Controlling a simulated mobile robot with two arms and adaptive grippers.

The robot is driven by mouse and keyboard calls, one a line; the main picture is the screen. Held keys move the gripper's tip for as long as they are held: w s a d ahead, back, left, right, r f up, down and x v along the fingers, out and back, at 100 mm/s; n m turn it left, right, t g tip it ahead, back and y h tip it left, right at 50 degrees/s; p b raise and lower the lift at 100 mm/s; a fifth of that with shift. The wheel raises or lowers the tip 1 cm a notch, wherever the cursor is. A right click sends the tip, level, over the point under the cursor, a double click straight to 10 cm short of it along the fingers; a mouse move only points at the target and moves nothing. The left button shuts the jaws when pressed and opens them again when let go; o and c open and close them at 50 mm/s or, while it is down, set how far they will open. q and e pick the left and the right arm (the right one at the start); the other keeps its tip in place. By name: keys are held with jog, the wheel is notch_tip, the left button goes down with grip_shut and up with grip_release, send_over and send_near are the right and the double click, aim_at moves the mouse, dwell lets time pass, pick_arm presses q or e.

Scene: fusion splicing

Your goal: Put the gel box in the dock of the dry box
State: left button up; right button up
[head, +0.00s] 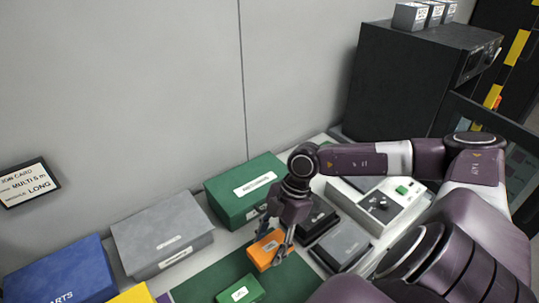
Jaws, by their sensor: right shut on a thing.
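My right gripper (274,238) reaches down from the right and is shut on a small orange box (262,252) with a pale label, at the back edge of the green mat (198,282). I cannot read the label, so I cannot tell whether this is the gel box. A small green box (240,291) with a white label lies on the mat in front of it. I cannot tell for sure which container is the dry box, and no dock is clearly visible. My left gripper is out of view.
A large green box (244,199) and a grey box (162,243) stand along the wall, with a blue parts box (60,272) at left. Dark grey cases (342,246) and a white device (378,205) lie right of the gripper. A black cabinet (405,75) stands behind.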

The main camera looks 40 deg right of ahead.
aim_at(269, 247)
notch_tip(269, 247, up, 14)
jog(key=b, duration=0.2)
